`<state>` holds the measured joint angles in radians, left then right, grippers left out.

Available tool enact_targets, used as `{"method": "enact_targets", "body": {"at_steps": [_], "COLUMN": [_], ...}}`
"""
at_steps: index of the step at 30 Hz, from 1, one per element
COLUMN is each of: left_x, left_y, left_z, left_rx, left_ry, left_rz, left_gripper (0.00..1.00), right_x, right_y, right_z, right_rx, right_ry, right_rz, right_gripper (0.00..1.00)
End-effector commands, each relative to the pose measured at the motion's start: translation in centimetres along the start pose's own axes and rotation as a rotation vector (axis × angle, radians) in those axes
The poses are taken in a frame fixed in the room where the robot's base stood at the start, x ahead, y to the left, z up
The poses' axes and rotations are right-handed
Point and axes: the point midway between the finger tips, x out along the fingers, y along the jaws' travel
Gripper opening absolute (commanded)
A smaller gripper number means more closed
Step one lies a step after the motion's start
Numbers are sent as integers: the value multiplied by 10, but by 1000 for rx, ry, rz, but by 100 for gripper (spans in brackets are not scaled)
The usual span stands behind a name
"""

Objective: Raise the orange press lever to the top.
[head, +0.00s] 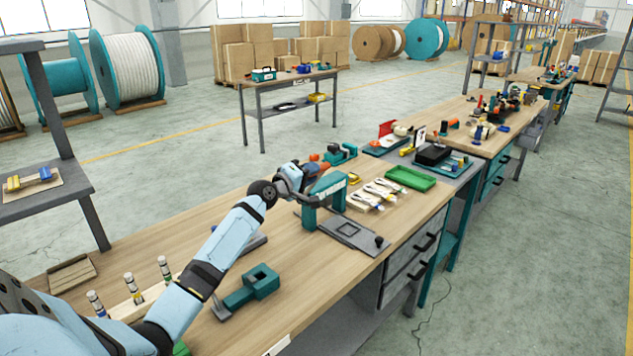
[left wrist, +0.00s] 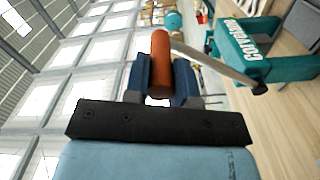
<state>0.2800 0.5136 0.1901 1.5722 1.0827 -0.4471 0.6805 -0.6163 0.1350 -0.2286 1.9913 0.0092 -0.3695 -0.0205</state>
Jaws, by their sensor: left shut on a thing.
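The teal press (head: 327,190) stands on the wooden workbench in the head view, with a grey base plate (head: 352,233) in front of it. It also shows at the upper right of the left wrist view (left wrist: 255,50). Its orange lever handle (left wrist: 160,52) lies between the two blue fingers of my left gripper (left wrist: 162,82), which is shut on it. A grey metal lever bar (left wrist: 208,60) runs from the handle to the press body. In the head view my left gripper (head: 303,174) is behind the press and partly covers the lever. My right gripper is not in view.
A green tray (head: 410,179) and several packed items (head: 370,196) lie right of the press.

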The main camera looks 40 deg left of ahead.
Motion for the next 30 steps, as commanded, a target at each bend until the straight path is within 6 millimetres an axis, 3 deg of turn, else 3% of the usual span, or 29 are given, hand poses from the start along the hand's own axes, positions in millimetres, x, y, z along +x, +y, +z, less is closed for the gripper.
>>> {"method": "enact_targets", "body": {"at_steps": [19, 20, 23, 30], "left_x": [0, 0, 0, 0], "left_y": [5, 5, 5, 3], "left_z": [-13, -13, -13, -11], "left_rx": [6, 6, 6, 4], "left_ry": [5, 6, 5, 2], "left_rz": [4, 4, 3, 1], "left_gripper": [0, 29, 50, 50], "right_x": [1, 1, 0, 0], "right_y": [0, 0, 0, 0], "right_z": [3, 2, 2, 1], "right_rx": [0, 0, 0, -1], "right_ry": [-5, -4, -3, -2], "right_rz": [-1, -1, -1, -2], "right_gripper": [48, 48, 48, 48]}}
